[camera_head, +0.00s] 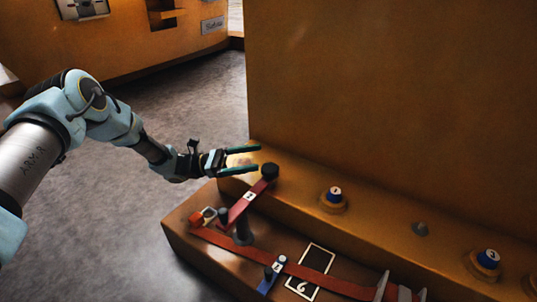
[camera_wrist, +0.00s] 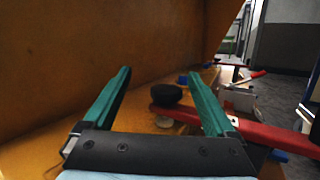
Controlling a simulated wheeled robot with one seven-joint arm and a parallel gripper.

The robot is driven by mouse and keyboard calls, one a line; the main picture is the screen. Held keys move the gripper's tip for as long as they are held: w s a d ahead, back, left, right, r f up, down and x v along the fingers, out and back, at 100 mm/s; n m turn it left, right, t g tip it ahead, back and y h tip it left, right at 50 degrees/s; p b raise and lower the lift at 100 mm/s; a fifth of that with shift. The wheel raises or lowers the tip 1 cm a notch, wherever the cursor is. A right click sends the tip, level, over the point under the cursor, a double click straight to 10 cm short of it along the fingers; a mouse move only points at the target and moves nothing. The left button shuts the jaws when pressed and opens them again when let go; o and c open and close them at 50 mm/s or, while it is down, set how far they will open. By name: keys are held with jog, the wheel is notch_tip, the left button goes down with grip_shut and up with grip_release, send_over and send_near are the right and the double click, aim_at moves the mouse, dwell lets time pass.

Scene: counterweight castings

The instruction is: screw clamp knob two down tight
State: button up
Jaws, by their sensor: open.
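A black clamp knob (camera_head: 269,171) sits at the upper end of a red clamp bar (camera_head: 246,200) that bears a small white label; I cannot read its number surely. My gripper (camera_head: 257,158) is open and empty, its teal fingers pointing right, just up and left of the knob in the head view. In the wrist view the black knob (camera_wrist: 166,94) shows between the two fingers, nearer the right one, and appears beyond the fingertips. The red bar (camera_wrist: 235,130) runs right from it, partly hidden by the right finger. Contact with the knob cannot be seen.
Blue labelled caps (camera_head: 335,193) and (camera_head: 488,258) stand on the orange ledge, with a grey cone (camera_head: 420,229) between. A red strap (camera_head: 330,281), a small blue clamp (camera_head: 271,276) and a numbered plate (camera_head: 310,271) lie lower. A tall orange wall (camera_head: 400,90) rises behind.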

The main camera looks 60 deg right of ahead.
aim_at(269, 167)
jog(key=w+a+f+n+t+h+p, duration=0.1)
jog(key=a+f+n+t+h+p, duration=0.2)
jog(key=a+n+t, duration=0.25)
jog(key=shift+m+t, duration=0.35)
jog(key=shift+t, duration=0.1)
jog(key=b+x, duration=0.2)
jog(key=x, duration=0.2)
jog(key=b+x, duration=0.1)
jog(key=x, duration=0.3)
jog(key=shift+s+d+r+b, duration=0.2)
jog(key=shift+s+d+b, duration=0.1)
jog(key=shift+s+b, duration=0.05)
jog(key=shift+s+d+r, duration=0.1)
jog(key=shift+s+d, duration=0.2)
jog(key=shift+d, duration=0.1)
jog(key=c, duration=1.4)
jog(key=shift+w, duration=0.1)
